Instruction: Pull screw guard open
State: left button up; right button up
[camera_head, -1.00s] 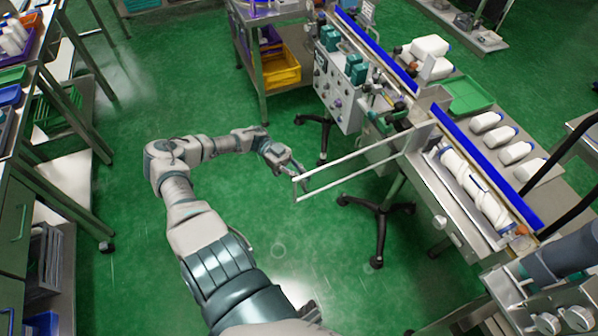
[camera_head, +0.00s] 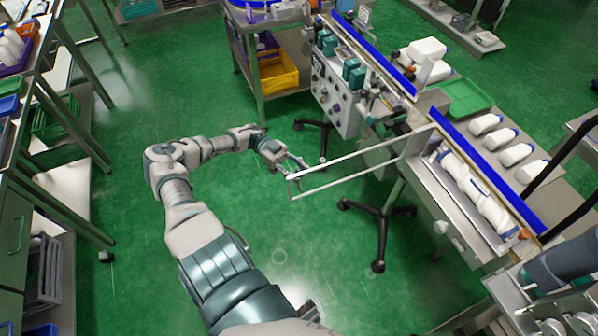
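The screw guard (camera_head: 345,159) is a thin pale open frame. It sticks out to the left from the long bench machine over the floor, and its outer end is at the middle of the view. My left gripper (camera_head: 291,166) is at this outer end, with its fingers overlapping or touching the frame's corner. The fingers are small and partly merge with the bars, so I cannot tell whether they are closed on it. My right gripper is not in view.
The machine bench (camera_head: 445,205) runs down the right side, carrying white bottles (camera_head: 515,154) and a green tray (camera_head: 463,97). A black chair base (camera_head: 378,222) stands below the guard. Shelving (camera_head: 85,150) lines the left. The green floor between is clear.

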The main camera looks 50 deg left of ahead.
pick_arm(q)
jog(key=s+a, duration=0.1)
jog(key=a, duration=1.1)
jog(key=shift+s+f, duration=0.2)
jog(key=shift+s, duration=0.05)
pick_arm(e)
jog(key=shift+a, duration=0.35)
